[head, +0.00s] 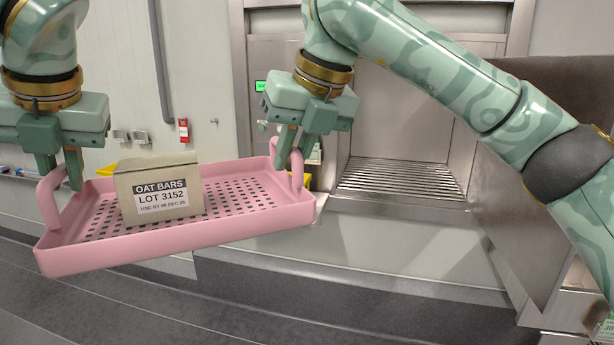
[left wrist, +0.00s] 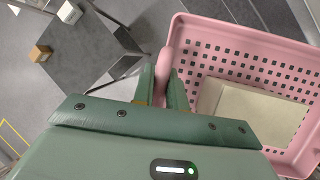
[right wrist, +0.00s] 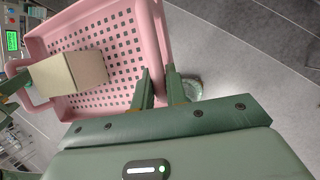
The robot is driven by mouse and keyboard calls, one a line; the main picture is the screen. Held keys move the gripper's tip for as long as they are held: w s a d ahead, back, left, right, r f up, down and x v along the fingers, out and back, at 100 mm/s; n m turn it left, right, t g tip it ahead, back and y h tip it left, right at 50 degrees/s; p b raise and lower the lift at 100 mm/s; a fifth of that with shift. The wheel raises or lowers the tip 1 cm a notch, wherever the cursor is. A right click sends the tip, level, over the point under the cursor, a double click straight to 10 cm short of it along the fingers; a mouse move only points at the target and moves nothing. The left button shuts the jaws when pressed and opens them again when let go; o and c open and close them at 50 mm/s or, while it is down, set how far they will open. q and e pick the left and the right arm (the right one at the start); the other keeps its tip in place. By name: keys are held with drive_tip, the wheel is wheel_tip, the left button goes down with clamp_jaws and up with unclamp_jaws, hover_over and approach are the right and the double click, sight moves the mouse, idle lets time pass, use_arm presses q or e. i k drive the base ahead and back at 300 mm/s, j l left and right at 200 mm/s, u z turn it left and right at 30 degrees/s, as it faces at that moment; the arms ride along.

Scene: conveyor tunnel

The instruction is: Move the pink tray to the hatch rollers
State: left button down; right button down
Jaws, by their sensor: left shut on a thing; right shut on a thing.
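The pink tray (head: 180,241) with a perforated floor is held up in the air at the left of the head view. A cardboard box (head: 160,190) labelled OAT BARS, LOT 3152 stands in it. My left gripper (head: 60,178) is shut on the tray's left handle (head: 47,205); the left wrist view shows this pink handle (left wrist: 165,62) between the fingers. My right gripper (head: 293,155) is shut on the tray's right handle, partly hidden by the fingers. The hatch rollers (head: 402,180) lie inside the metal hatch, right of the tray and apart from it.
Steel side walls frame the hatch, with a large metal panel (head: 545,130) at its right. A pale ledge (head: 400,230) runs before the rollers. A small green screen (head: 261,86) is on the hatch's left post. A dark grey surface (head: 330,290) lies clear in front.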

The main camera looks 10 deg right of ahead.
sight(399, 179)
drive_tip(key=i+l+z, duration=0.1)
drive_tip(key=z, duration=0.35)
drive_tip(key=i+z, duration=0.15)
drive_tip(key=z, duration=0.25)
drive_tip(key=i+z, duration=0.1)
drive_tip(key=z, duration=0.35)
drive_tip(key=i+j, duration=0.2)
drive_tip(key=i, duration=0.25)
drive_tip(key=i+j, duration=0.15)
drive_tip(key=i, duration=0.35)
drive_tip(key=i+j, duration=0.2)
drive_tip(key=i, duration=0.25)
drive_tip(key=i+j, duration=0.15)
drive_tip(key=i, duration=0.35)
